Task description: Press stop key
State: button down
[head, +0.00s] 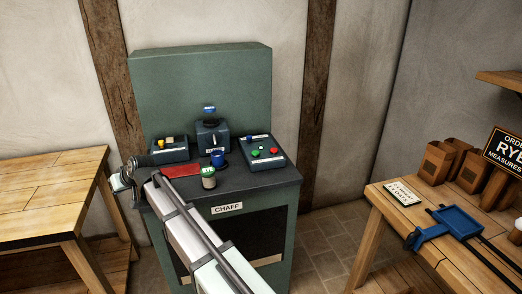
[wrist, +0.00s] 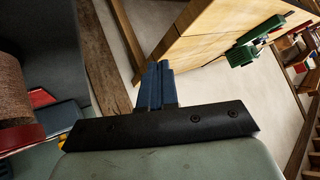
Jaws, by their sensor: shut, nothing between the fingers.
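The dark control box (head: 263,152) at the right of the green machine's top carries a red button (head: 273,150), a green button (head: 258,155) and other small keys. The left control box (head: 168,150) has a yellow and a pale key. No key's wording is legible, so I cannot tell which is stop. The middle box (head: 212,136) has a lever and a blue sign. My gripper shows in the wrist view (wrist: 156,84) with its blue fingers together and empty. In the head view it is at the machine's left front corner, away from the red button.
A wooden table (head: 45,195) stands left.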

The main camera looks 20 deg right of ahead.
jog(key=w+d+r+m+h, duration=0.1)
jog(key=w+d+r, duration=0.25)
jog(key=d, duration=0.55)
jog(key=w+d+r+m, duration=0.1)
jog(key=w+d+r, duration=0.2)
jog(key=w+d, duration=0.35)
notch_tip(320, 180, up, 6)
jog(key=m+t+h, duration=0.1)
jog(key=m, duration=0.5)
send_over(276, 150)
jog(key=shift+w+d+r, duration=0.1)
jog(key=shift+d+r, duration=0.05)
jog(key=shift+r, duration=0.05)
jog(key=shift+f, duration=4.4)
jog(key=shift+f, duration=0.25)
jog(key=shift+f, duration=0.2)
